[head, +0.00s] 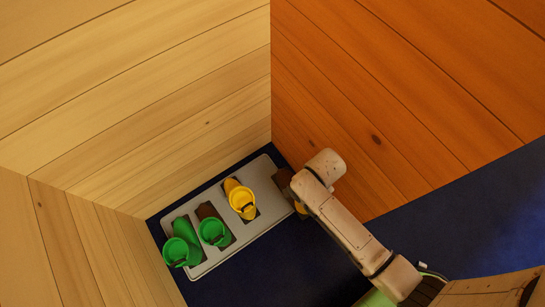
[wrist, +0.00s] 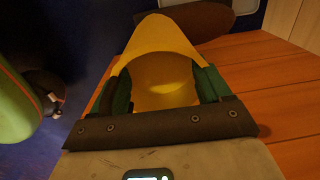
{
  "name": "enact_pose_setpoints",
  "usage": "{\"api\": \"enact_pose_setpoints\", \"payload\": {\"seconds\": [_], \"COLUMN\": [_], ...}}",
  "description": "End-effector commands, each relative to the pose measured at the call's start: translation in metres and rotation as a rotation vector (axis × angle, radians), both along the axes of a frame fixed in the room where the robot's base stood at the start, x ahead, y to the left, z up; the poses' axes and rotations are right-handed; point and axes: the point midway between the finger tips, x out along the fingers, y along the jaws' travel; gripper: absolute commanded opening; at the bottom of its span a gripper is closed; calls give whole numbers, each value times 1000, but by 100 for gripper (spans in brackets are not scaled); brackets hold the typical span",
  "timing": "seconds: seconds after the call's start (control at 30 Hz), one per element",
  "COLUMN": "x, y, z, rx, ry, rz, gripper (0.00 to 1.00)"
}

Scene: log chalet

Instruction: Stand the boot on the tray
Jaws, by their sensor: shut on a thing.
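My gripper (wrist: 165,85) is shut on a yellow boot (wrist: 163,50), with green fingers on both sides of its open top. The boot's hollow opening faces the wrist camera and its toe points away. In the head view only a small piece of this boot (head: 301,209) shows beside my arm, at the right end of the grey tray (head: 262,168). A brown patch (wrist: 205,15) on the tray shows just beyond the boot in the wrist view. I cannot tell whether the boot's sole touches the tray.
Wooden walls (head: 350,110) close in the corner behind and right. Dark blue floor (head: 275,255) in front is clear.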

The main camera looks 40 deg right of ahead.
Motion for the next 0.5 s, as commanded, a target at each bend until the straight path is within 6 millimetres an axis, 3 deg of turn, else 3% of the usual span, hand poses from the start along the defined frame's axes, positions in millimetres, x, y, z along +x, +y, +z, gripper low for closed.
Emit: {"api": "enact_pose_setpoints", "payload": {"seconds": [0.3, 0.5], "x": [57, 80], "y": [31, 44], "z": [-32, -63], "rx": [0, -1], "ry": [-4, -1], "rz": [3, 2], "gripper": [0, 0]}}
